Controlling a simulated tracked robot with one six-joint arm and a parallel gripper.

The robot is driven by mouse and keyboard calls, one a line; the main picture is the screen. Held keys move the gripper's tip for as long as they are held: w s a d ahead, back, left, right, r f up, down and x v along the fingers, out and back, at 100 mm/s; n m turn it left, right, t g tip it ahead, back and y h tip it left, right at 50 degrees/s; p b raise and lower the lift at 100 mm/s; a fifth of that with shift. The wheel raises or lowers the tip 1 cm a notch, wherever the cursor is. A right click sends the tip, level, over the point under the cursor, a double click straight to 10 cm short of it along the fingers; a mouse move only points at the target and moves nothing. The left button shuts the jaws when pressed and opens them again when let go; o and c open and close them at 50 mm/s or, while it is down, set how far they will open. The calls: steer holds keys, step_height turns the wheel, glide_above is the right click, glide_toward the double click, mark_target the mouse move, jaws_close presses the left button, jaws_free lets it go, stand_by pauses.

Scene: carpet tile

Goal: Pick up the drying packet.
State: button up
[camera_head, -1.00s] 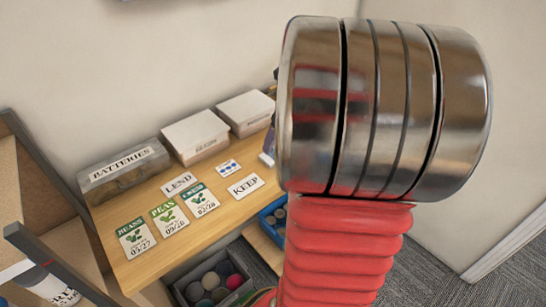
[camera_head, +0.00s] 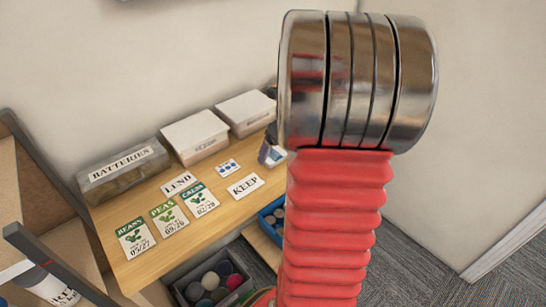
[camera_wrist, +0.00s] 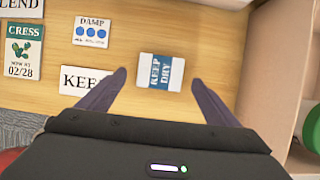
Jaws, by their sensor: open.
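The drying packet (camera_wrist: 161,73) is a small white packet with a blue band reading "KEEP DRY". It lies on the wooden shelf top in the wrist view. In the head view the packet (camera_head: 271,151) shows at the shelf's right side, partly hidden by my arm. My gripper (camera_wrist: 158,80) is open and empty in the wrist view, its two dark fingers pointing toward the packet, one to each side of it. I cannot tell how far above the shelf the fingertips are.
Near the packet lie a "DAMP" card (camera_wrist: 91,32), a "KEEP" card (camera_wrist: 82,80) and a "CRESS" seed packet (camera_wrist: 22,50). A batteries box (camera_head: 124,171) and two white boxes stand along the wall. A blue bin (camera_head: 272,222) is below the shelf.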

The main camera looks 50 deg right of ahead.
mark_target(276, 157)
steer(key=shift+x, duration=1.45)
steer(key=shift+c, duration=0.2)
steer(key=c, duration=1.1)
step_height(276, 157, up, 10)
